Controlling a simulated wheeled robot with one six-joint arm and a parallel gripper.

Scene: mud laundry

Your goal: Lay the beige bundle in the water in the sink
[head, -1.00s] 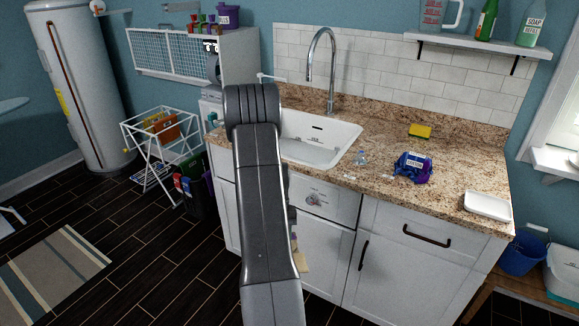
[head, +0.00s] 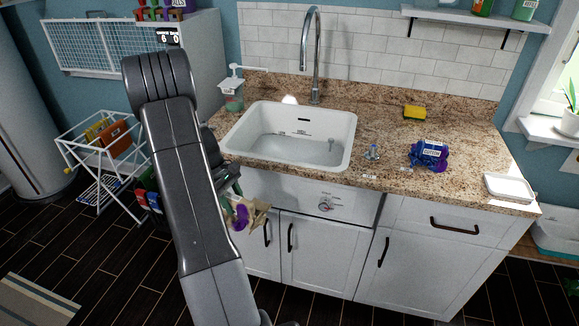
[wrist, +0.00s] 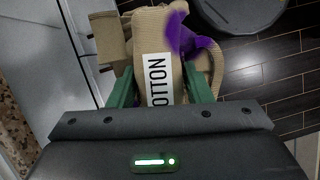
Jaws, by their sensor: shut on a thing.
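The beige bundle (wrist: 150,40) has a white label with black letters reading "OTTON" and a purple patch. In the wrist view it sits between the two green fingers of my gripper (wrist: 162,88), which is shut on it. In the head view the bundle (head: 254,216) hangs in front of the cabinet doors, below the counter's front edge and left of the control dial. My gripper (head: 232,190) is partly hidden behind my arm there. The white sink (head: 240,140) is set in the counter, above and to the right of the bundle. Its basin looks pale, with small markings on the walls.
A tall faucet (head: 312,60) stands behind the sink. A soap dispenser (head: 231,95) is at its left. A blue and purple bundle (head: 428,155), a yellow sponge (head: 414,112) and a white tray (head: 509,188) are on the counter (head: 390,186). A drying rack (head: 100,150) stands left.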

